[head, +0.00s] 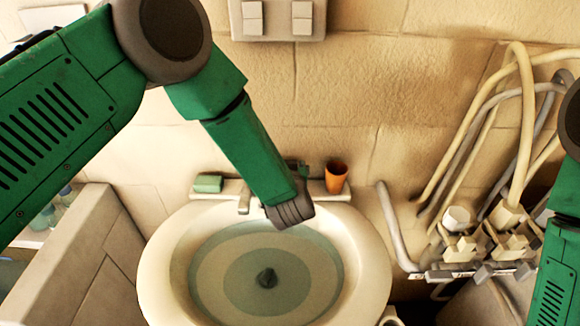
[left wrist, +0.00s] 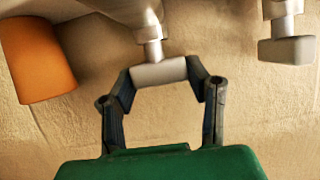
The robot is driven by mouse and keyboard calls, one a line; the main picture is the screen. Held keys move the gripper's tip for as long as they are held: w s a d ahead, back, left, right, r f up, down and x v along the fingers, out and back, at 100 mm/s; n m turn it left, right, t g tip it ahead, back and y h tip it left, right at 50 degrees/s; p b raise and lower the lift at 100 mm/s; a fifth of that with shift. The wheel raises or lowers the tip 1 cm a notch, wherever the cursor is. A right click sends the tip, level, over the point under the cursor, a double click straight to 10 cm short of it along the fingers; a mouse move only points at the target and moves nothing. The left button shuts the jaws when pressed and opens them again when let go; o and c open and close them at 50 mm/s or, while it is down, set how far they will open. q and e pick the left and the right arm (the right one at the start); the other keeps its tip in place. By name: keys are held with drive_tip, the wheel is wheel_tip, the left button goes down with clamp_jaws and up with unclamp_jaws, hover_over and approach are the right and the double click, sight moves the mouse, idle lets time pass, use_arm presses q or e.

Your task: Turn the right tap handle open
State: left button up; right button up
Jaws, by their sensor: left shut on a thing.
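The right tap handle (left wrist: 158,73) is a pale grey bar on a short silver stem, seen in the left wrist view. My left gripper (left wrist: 160,75) is shut on it, with one dark finger pressed against each end of the bar. In the head view my left arm reaches down over the back of the basin and hides this handle. Another pale tap part (left wrist: 287,48) stands to the right in the left wrist view, apart from the fingers. My right gripper is out of view; only part of my right arm shows at the right edge.
An orange cup (head: 336,177) stands on the basin's back ledge close beside my left gripper. A green soap block (head: 208,183) lies on the ledge further left. The round basin (head: 163,258) is below. Pale hoses and valves (head: 480,235) crowd the right.

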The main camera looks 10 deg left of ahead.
use_arm(q)
drive_tip(key=o, duration=1.2)
drive_tip(key=shift+d, duration=0.1)
drive_tip(key=shift+c, duration=0.2)
drive_tip(key=v, duration=1.2)
drive_tip(key=shift+w+d, duration=0.1)
